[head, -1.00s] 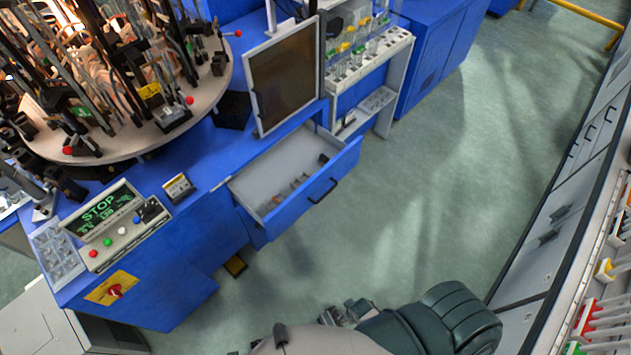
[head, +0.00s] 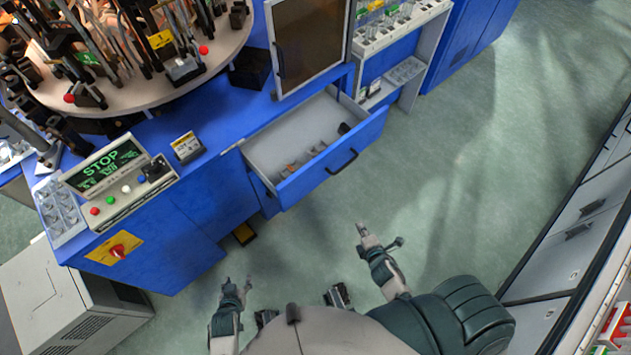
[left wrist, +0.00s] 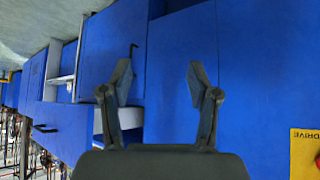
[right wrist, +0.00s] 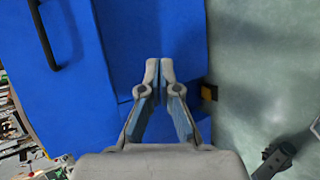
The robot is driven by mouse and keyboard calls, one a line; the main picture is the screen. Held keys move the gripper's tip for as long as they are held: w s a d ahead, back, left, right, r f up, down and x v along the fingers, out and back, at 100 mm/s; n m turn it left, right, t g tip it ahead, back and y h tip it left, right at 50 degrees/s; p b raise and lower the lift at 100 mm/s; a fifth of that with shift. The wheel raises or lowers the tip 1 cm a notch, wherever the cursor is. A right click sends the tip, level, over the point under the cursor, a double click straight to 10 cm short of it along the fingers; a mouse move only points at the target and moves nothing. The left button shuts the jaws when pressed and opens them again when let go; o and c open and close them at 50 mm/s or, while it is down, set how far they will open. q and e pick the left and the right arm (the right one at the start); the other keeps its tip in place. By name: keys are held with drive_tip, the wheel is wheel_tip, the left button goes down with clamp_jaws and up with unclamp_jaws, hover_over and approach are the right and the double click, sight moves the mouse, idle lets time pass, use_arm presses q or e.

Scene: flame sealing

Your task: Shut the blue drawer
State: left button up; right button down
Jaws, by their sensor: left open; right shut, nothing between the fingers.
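The blue drawer (head: 335,160) stands pulled out of the blue machine cabinet, its black handle (head: 342,162) facing the aisle. Small items lie in its pale inside. In the left wrist view the drawer (left wrist: 70,130) is at lower left, and in the right wrist view its front (right wrist: 75,60) fills the upper left. My right gripper (head: 362,230) is shut and empty, in front of the drawer and apart from it in the head view. My left gripper (head: 238,284) is open and empty, nearer my body and left of the drawer, facing the cabinet.
A control panel with a STOP screen (head: 105,168) and a round table (head: 150,95) of fixtures stand on the cabinet. A yellow-black pedal (head: 244,233) is low by the cabinet. A grey box (head: 75,305) stands at lower left. The green floor (head: 470,150) at right is open.

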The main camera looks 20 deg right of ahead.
drive_tip(key=w+a+r+n+t+y+b, duration=0.2)
drive_tip(key=w+r+n+t+y+b, duration=0.15)
drive_tip(key=r+n, duration=0.6)
use_arm(q)
drive_tip(key=w+d+r+t+h+b, duration=0.1)
drive_tip(key=w+r+t, duration=0.15)
drive_tip(key=r, duration=0.55)
drive_tip(key=w+d+r+t, duration=0.1)
drive_tip(key=w+r+t, duration=0.15)
drive_tip(key=r, duration=0.55)
use_arm(e)
drive_tip(key=n+y, duration=0.4)
drive_tip(key=n, duration=0.9)
approach(310, 179)
use_arm(q)
drive_tip(key=s+f+g, duration=0.1)
drive_tip(key=s+a+f+p, duration=0.1)
drive_tip(key=s+f+g, duration=0.1)
drive_tip(key=shift+s+a+f+g+y+p, duration=0.25)
drive_tip(key=shift+a+f+g+y+p, duration=0.05)
drive_tip(key=shift+a+f, duration=0.05)
use_arm(e)
drive_tip(key=shift+m+t, duration=0.25)
drive_tip(key=shift+t, duration=0.2)
drive_tip(key=x, duration=0.7)
drive_tip(key=shift+a+f, duration=0.15)
drive_tip(key=shift+f, duration=0.25)
drive_tip(key=shift+w, duration=0.1)
